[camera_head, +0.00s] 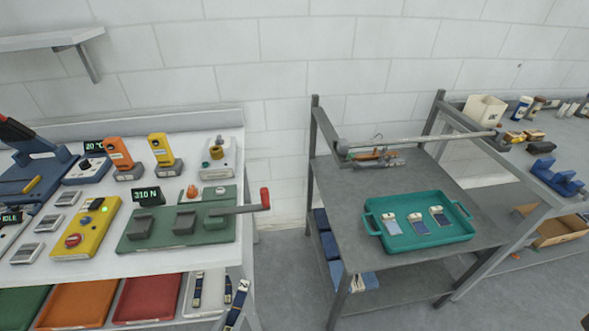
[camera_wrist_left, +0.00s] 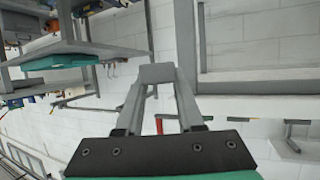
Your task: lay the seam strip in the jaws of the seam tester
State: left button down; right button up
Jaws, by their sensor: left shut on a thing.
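The seam tester (camera_head: 180,229) is a green base with grey jaw blocks, a "310 N" display and a red-tipped lever, on the white bench at left. My right gripper is not seen.
A white tray (camera_head: 190,309) with more dark strips sits below the bench top, beside red (camera_head: 148,299) and orange (camera_head: 75,305) trays. A yellow device (camera_head: 86,228) stands left of the tester. A teal tray (camera_head: 420,243) lies on the grey table. Floor separates bench and table.

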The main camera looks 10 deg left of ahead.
aim_at(233, 317)
pick_arm(q)
jog(key=s+d+r+p, duration=0.1)
jog(key=s+r+p, duration=0.2)
jog(key=r+p, duration=1.6)
jog(key=s+d+r+p, duration=0.1)
jog(key=s+r+p, duration=0.2)
jog(key=r+p, duration=1.6)
jog(key=shift+s+r+m+h, duration=0.3)
jog(key=shift+r+h, duration=0.1)
jog(key=shift+r, duration=0.15)
jog(key=shift+w+r, duration=0.1)
